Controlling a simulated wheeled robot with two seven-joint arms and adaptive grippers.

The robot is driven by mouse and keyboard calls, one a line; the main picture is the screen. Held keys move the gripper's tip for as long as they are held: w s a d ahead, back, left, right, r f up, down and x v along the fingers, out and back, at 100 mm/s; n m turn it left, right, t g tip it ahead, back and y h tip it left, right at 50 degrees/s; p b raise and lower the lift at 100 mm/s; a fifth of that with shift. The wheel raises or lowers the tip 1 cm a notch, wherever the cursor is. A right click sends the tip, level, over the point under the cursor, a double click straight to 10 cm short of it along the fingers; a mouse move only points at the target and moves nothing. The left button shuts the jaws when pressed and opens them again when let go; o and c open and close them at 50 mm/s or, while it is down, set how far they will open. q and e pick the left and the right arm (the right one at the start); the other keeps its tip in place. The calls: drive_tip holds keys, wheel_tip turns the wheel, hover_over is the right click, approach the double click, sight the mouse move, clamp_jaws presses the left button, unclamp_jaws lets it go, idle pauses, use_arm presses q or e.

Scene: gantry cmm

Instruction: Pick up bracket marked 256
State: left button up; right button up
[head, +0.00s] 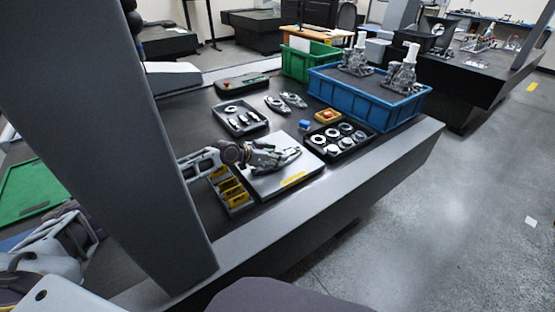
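I cannot read the mark 256 on any part at this size. Two silver metal parts, which may be brackets, lie side by side on the dark table: the left part (275,104) and the right part (294,99). My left arm comes in from the left, passes behind the grey column and reaches over a light grey plate (258,188) with a yellow label. My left gripper (289,156) is above or on this plate, pointing right. Its fingers blend with grey metal there, so I cannot tell whether it holds anything. My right gripper is not in view.
A thick grey column (110,140) blocks the left side. Around the plate are a tray of yellow parts (235,206), a black tray of rings (310,144), another parts tray (222,117), a small blue block (305,125), a blue crate (350,103) and a green crate (296,68).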

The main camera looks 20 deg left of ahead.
use_arm(q)
drive_tip(key=shift+r, duration=0.1)
drive_tip(key=shift+r, duration=0.85)
wheel_tip(320, 180, up, 8)
drive_tip(key=p, duration=0.1)
drive_tip(key=shift+r+p, duration=0.15)
drive_tip(key=shift+p, duration=0.15)
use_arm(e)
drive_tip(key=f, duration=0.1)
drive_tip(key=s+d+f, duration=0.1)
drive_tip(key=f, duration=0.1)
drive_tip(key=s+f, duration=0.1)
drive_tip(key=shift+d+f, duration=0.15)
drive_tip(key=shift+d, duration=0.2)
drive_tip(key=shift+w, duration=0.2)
